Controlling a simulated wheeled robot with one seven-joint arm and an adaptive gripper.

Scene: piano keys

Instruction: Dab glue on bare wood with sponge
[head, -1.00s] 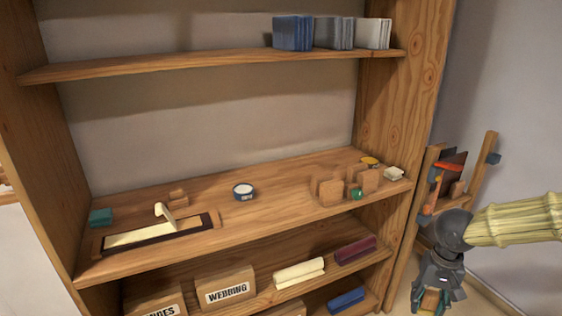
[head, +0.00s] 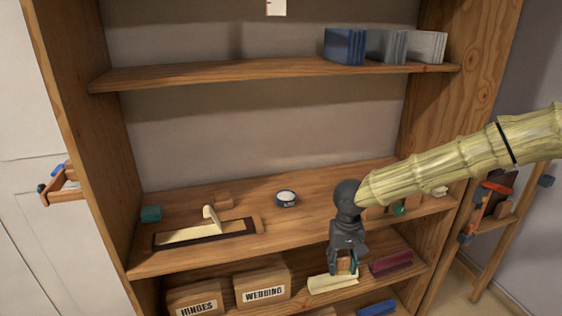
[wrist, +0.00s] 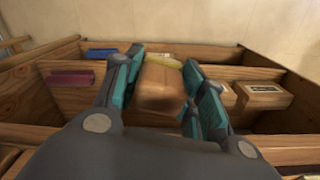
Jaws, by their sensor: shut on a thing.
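My gripper (head: 345,262) is shut on a tan-brown block (wrist: 162,85), which shows between its fingers in the wrist view; I cannot tell for sure whether it is the sponge. The gripper hangs in front of the shelf unit, near the lower shelf. A pale key-like wooden piece (head: 205,233) with an upright part lies on a dark strip (head: 160,240) at the left of the middle shelf. A small blue-and-white tub (head: 286,198), perhaps the glue, stands right of it. A teal block (head: 151,214) sits at the shelf's left end.
The lower shelf holds boxes marked HINGES (head: 194,303) and WEBBING (head: 263,287), a cream roll (head: 332,282) and a maroon roll (head: 390,263). Blue and grey books (head: 345,46) stand on the upper shelf. Small wooden blocks at the middle shelf's right are partly behind my arm.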

